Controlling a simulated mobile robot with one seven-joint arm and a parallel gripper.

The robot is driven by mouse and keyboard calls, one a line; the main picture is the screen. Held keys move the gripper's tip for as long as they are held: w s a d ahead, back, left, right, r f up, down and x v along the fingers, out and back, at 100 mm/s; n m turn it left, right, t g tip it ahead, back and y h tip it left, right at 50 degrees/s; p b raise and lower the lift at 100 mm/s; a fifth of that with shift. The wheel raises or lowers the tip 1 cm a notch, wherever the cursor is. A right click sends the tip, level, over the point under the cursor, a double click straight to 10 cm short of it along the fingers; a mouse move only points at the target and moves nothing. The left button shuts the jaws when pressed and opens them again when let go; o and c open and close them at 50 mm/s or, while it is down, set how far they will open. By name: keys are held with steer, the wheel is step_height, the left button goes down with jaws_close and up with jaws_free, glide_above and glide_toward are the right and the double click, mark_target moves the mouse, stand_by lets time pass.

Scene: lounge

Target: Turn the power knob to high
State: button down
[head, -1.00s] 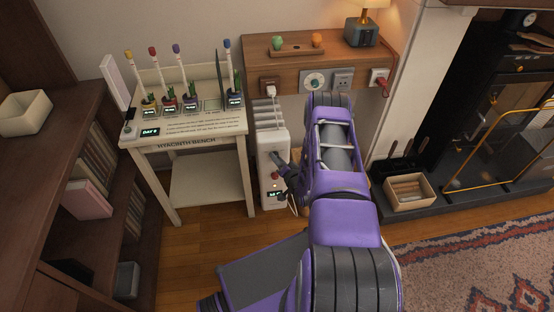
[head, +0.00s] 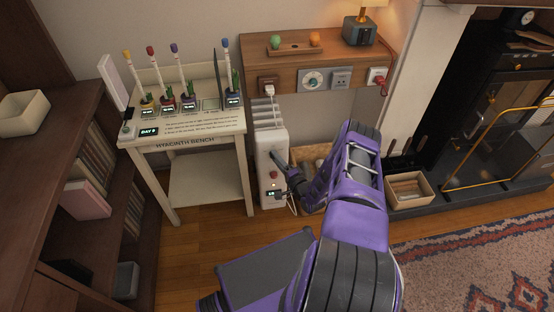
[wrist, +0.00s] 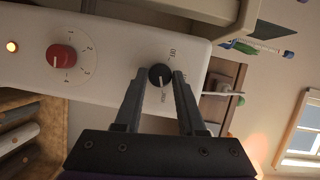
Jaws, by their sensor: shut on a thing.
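The white heater (head: 268,140) stands on the floor between the bench and the fireplace. In the wrist view its front panel (wrist: 110,30) carries a black knob (wrist: 160,77) with a white pointer line and small printed labels; one reads OFF, the others are too small to read surely. My gripper (wrist: 160,78) is shut on this black knob, one finger on each side. The pointer line points toward the bottom of the wrist picture, away from OFF. In the head view my gripper (head: 280,158) reaches the heater's front from the right.
A red knob (wrist: 61,57) with a numbered dial and a lit orange lamp (wrist: 12,47) share the panel. The hyacinth bench (head: 190,142) stands close left of the heater. A wooden wall shelf with sockets (head: 330,60) is above. A wooden box (head: 408,190) lies to the right.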

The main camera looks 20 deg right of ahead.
steer(key=shift+a, duration=0.1)
stand_by(0.4)
steer(key=c, duration=0.5)
jaws_free()
